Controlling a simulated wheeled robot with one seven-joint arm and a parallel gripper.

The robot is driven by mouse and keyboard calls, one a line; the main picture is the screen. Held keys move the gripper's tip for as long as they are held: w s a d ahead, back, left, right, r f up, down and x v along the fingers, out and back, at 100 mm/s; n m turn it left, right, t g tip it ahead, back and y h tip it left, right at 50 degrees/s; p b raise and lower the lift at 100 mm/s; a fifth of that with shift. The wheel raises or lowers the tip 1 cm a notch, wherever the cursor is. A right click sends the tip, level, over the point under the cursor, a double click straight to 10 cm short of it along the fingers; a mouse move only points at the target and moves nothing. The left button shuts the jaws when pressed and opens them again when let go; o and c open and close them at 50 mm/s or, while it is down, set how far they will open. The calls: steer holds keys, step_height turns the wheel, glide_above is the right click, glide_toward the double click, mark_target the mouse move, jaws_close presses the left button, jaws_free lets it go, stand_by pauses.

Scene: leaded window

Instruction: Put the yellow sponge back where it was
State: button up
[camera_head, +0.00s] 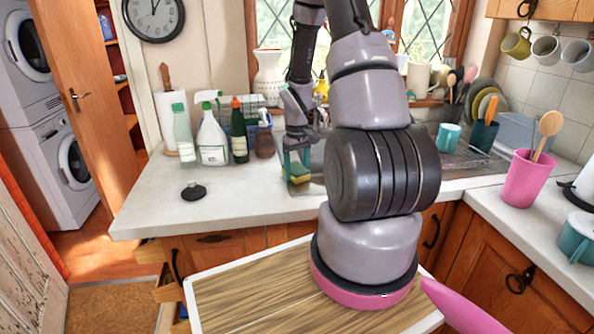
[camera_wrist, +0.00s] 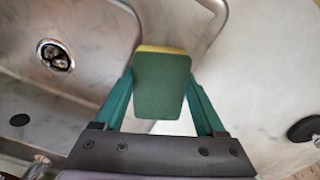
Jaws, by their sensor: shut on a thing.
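The yellow sponge (camera_head: 298,179) has a green scouring side, and its yellow shows low between the fingers in the head view. In the wrist view the sponge (camera_wrist: 162,88) fills the gap between the fingertips, with its green face towards the camera and a yellow strip along the top edge. My gripper (camera_head: 297,163) is shut on it, with a teal finger at each side. The sponge is at the left edge of the sink (camera_wrist: 95,30), by the counter. I cannot tell whether it touches the surface beneath.
Several bottles, including a white spray bottle (camera_head: 212,138) and a dark green bottle (camera_head: 239,140), stand left of my gripper. A black round object (camera_head: 194,191) lies on the counter (camera_head: 160,213). A teal mug (camera_head: 449,137) stands beyond the sink to the right. The front-left counter is mostly clear.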

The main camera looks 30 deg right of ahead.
steer(key=o, duration=1.4)
step_height(320, 180, up, 12)
step_height(320, 180, up, 7)
steer(key=m+t, duration=0.1)
glide_above(297, 169)
steer(key=s+a, duration=0.1)
steer(key=a, duration=0.1)
steer(key=s+a+r+m+t+y, duration=0.1)
steer(key=s+a+r+m+t, duration=0.1)
steer(key=s+a+r, duration=0.3)
steer(key=s+a+r+m+t+y, duration=0.1)
steer(key=s+a+r+t, duration=0.3)
steer(key=s+r, duration=0.8)
step_height(297, 169, up, 2)
steer(key=shift+s+a+r+m, duration=0.15)
steer(key=shift+s+a+m, duration=0.25)
steer(key=shift+a+m, duration=0.55)
steer(key=shift+a+n, duration=0.2)
steer(key=shift+n, duration=0.05)
